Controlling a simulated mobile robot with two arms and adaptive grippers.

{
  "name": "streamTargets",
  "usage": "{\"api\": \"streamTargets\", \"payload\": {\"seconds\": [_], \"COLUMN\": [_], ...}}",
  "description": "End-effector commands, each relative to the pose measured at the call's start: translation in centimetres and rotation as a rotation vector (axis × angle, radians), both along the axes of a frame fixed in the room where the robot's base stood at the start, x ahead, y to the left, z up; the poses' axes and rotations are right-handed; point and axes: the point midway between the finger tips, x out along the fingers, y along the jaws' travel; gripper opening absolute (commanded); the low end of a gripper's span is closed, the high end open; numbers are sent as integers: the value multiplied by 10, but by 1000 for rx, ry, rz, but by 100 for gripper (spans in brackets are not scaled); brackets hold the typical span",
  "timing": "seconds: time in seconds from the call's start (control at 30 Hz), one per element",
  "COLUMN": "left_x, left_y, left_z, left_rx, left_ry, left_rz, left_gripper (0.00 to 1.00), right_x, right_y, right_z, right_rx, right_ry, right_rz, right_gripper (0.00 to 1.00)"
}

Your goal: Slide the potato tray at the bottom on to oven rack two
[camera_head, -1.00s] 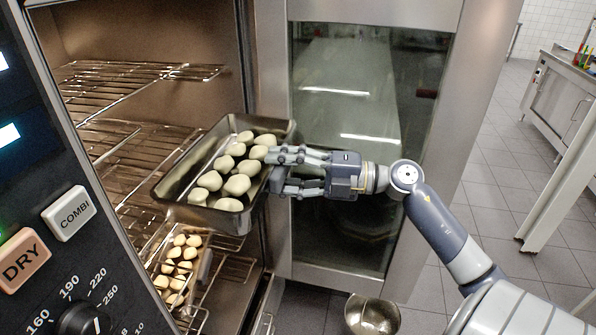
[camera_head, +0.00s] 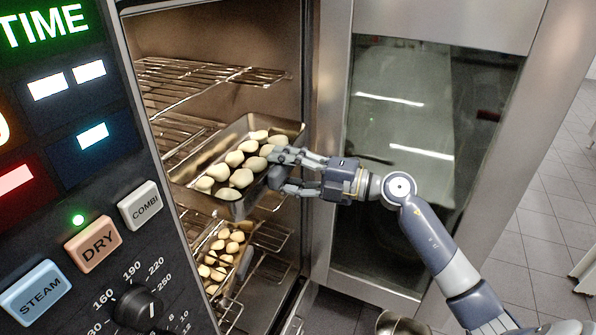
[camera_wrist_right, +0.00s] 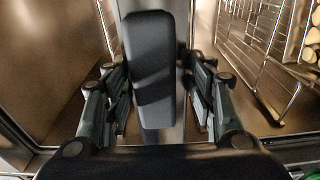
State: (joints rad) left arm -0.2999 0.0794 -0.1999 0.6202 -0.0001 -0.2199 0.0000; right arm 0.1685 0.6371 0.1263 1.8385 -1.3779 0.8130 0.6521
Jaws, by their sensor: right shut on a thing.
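A metal tray (camera_head: 222,197) of pale, peeled-looking potatoes (camera_head: 242,178) is inside the open oven, at about the level of the middle rack (camera_head: 180,135). My right gripper (camera_head: 274,168) is shut on the tray's right end. The tray looks tilted in the head view; whether its underside rests on the rack is hidden. In the right wrist view the gripper's fingers (camera_wrist_right: 160,110) flank a dark block, and the gripped edge is hard to make out. My left gripper is not in view.
A second tray of small brown-and-pale pieces (camera_head: 223,253) sits on a lower rack (camera_head: 270,237). An upper rack (camera_head: 210,72) is empty. The glass oven door (camera_head: 425,130) stands open at right, behind my forearm. The control panel (camera_head: 75,170) is at left; a metal bowl (camera_head: 400,322) is low in front.

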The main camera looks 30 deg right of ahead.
Motion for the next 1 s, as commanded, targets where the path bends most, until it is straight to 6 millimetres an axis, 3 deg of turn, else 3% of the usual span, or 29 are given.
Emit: {"api": "streamTargets", "payload": {"seconds": [1.0], "left_x": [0], "left_y": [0], "left_z": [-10], "left_rx": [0], "left_ry": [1], "left_rz": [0], "left_gripper": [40], "right_x": [88], "right_y": [68], "right_z": [2], "right_rx": [5], "right_ry": [-9], "right_rz": [-1], "right_gripper": [0]}}
